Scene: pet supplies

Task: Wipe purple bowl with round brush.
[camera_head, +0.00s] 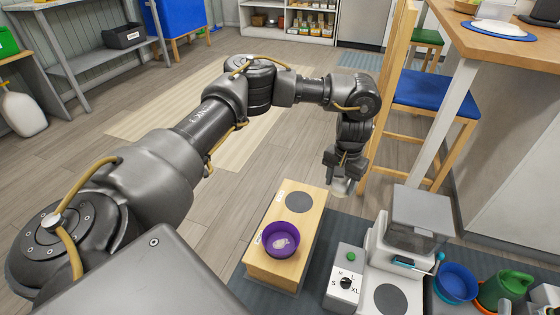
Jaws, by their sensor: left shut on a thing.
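The purple bowl (267,249) sits upright on the front part of a low wooden stand (270,270). A pale patch shows on the bottom inside the bowl. My left gripper (346,172) hangs fingers-down, above and to the right of the stand's far end, apart from the bowl. It is shut on a small pale thing (341,188) that sticks out below the fingers. This may be the round brush, but it is too small and partly hidden to tell. My right gripper is not in view.
A dark round disc (300,203) on the stand's far part is bare. Right of the stand is a grey-and-white dispenser (422,208) with a dial. Farther right are a blue bowl (457,279) and a green watering can (508,287). A blue-seated chair (435,92) stands behind.

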